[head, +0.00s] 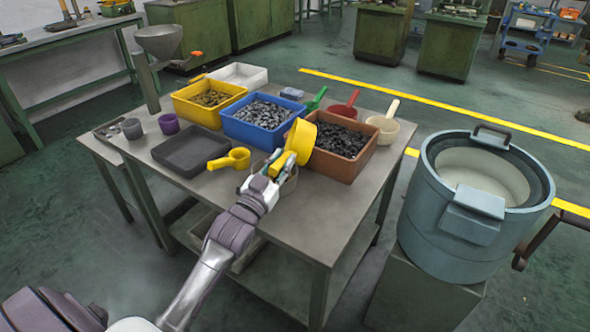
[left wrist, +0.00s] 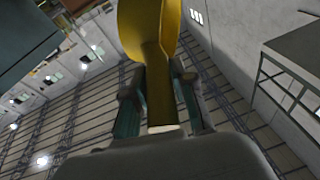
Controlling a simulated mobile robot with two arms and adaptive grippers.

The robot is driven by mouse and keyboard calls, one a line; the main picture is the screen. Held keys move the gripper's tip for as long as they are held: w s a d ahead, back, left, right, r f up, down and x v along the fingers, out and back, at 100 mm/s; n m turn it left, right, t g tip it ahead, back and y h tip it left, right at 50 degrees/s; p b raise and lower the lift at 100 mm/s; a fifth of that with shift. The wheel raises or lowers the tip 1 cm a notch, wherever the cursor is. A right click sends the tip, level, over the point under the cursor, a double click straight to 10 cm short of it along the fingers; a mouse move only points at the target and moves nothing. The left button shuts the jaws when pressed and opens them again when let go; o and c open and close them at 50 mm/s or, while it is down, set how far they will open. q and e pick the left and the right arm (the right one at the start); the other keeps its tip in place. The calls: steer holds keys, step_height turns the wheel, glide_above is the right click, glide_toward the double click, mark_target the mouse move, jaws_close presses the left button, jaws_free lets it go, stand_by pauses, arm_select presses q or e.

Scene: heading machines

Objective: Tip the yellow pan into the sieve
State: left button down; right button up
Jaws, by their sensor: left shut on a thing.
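My left gripper (head: 276,168) is shut on the handle of the yellow pan (head: 301,141), above the table. The pan is tilted steeply on its side, next to the orange-brown bin; I cannot see its contents. In the left wrist view, the yellow pan (left wrist: 150,25) rises from its handle, which is between the two fingers (left wrist: 155,95). My right gripper is not in view.
Bins of small metal parts stand behind: yellow (head: 190,112), blue (head: 236,127) and orange-brown (head: 330,172). A dark tray (head: 180,155) and a smaller yellow scoop (head: 238,158) lie left. Green, red and cream scoops lie at the back right. A large blue-grey drum (head: 440,235) stands right.

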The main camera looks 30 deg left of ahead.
arm_select(q)
steer(key=d+m+g+p, duration=0.1)
steer(key=m+g+p, duration=0.1)
steer(key=m+p, duration=0.2)
steer(key=w+d+r+m+g+p, duration=0.1)
steer(key=d+m+p, duration=0.1)
steer(key=p, duration=0.4)
steer(key=w+d+r+m+g+p, duration=0.1)
steer(key=m+g+p, duration=0.1)
steer(key=m+p, duration=0.3)
steer(key=shift+w+d+m+g+p, duration=0.2)
steer(key=shift+d+m+g+p, duration=0.1)
steer(key=shift+d+p, duration=0.1)
